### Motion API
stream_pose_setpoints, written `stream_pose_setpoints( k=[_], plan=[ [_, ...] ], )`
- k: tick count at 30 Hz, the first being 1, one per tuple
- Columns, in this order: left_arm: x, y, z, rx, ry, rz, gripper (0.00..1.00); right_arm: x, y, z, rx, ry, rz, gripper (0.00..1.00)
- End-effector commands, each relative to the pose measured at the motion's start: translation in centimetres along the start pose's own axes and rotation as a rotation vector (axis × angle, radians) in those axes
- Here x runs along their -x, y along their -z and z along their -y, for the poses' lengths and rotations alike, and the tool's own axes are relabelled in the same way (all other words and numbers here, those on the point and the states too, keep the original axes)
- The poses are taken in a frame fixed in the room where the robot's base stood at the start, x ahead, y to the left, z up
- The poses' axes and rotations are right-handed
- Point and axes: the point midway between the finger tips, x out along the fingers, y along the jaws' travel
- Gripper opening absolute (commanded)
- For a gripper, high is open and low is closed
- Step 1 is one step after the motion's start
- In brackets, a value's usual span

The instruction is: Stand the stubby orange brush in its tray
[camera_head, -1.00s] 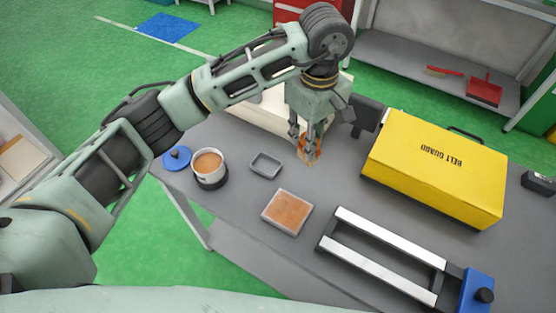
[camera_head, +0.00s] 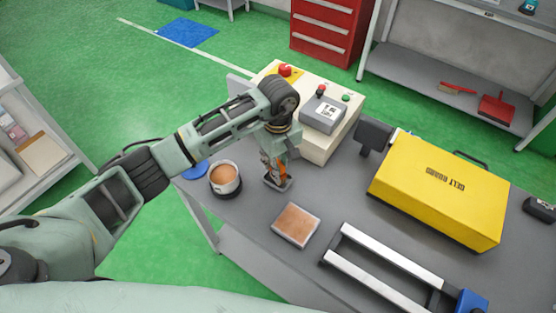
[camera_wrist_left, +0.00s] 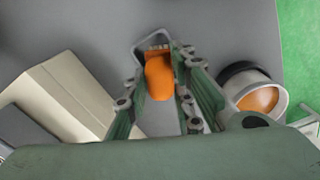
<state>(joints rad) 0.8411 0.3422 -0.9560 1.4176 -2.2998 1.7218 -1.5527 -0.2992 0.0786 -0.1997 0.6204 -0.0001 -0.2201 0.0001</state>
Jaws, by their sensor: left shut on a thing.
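My left gripper (camera_head: 273,170) is shut on the stubby orange brush (camera_head: 284,172), low over the small grey tray (camera_head: 290,185). In the left wrist view the orange handle (camera_wrist_left: 159,80) lies between the two fingers, with pale bristles at its far end. The bristles overlap the outline of the tray (camera_wrist_left: 148,37) there. The brush looks roughly upright; whether its bristles touch the tray floor I cannot tell. The gripper hides part of the tray in the head view. My right gripper is not in view.
A pot of tan contents (camera_head: 225,180) stands close left of the tray, beside a blue lid (camera_head: 195,171). A beige control box (camera_head: 322,145) is behind. A square brown-topped pad (camera_head: 296,225), a yellow case (camera_head: 440,190) and a railed fixture (camera_head: 385,268) lie right.

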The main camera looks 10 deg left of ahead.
Motion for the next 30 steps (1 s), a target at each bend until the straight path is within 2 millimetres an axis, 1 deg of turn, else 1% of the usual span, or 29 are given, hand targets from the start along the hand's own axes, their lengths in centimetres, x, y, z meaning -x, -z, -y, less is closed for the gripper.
stream_pose_setpoints(
  k=[8, 17, 18, 23, 24, 30],
  plan=[
    [-0.2, 0.0, -0.1, -0.001, -0.001, 0.000, 0.02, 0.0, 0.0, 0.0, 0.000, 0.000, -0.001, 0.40],
    [-1.0, 0.0, 0.0, 0.000, -0.001, -0.002, 0.02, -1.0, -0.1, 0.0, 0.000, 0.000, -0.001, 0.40],
    [-0.8, 0.0, 0.0, 0.000, -0.001, -0.001, 0.26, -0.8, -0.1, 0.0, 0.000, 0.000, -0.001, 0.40],
    [-0.8, 0.0, 0.0, 0.000, -0.001, -0.001, 0.40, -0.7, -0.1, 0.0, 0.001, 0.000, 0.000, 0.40],
    [-0.8, 0.0, 0.0, 0.000, -0.001, 0.000, 0.42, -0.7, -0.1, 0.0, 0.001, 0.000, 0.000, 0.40],
    [-0.8, 0.0, 0.0, 0.000, -0.001, 0.000, 0.42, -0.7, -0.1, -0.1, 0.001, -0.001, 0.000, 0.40]
  ],
)
